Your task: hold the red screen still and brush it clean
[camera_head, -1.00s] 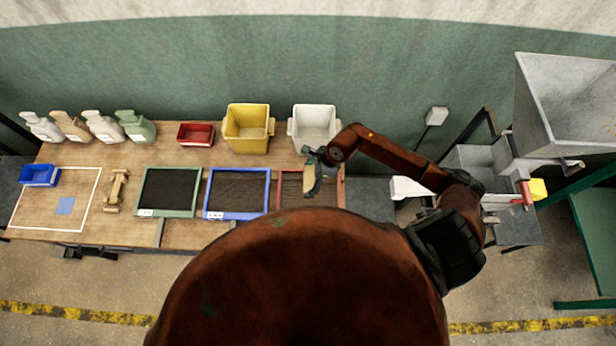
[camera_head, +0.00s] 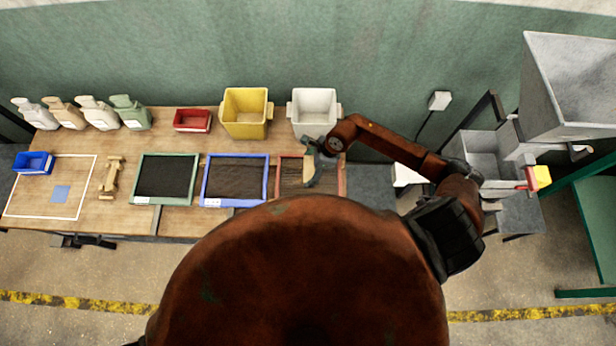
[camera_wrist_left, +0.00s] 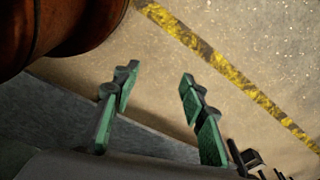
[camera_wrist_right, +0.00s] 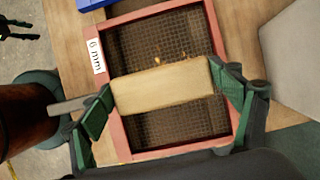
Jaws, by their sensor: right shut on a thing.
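The red screen (camera_head: 283,180) lies at the right end of the wooden table. In the right wrist view its red frame (camera_wrist_right: 122,85) with a "6 mm" label surrounds a dark mesh, with small orange specks on it. My right gripper (camera_wrist_right: 165,86) is shut on the ends of a pale wooden brush (camera_wrist_right: 150,90), which lies across the middle of the screen. Its underside is hidden, so contact cannot be seen. In the head view my right gripper (camera_head: 318,165) covers part of the screen. My left gripper (camera_wrist_left: 158,77) is open and empty above the floor, away from the screen.
A blue-framed screen (camera_head: 236,206) and a green-framed screen (camera_head: 165,202) lie to the left. Yellow (camera_head: 246,130), white (camera_head: 314,122) and red (camera_head: 192,129) bins stand behind. A grey machine (camera_head: 565,90) stands right of the table.

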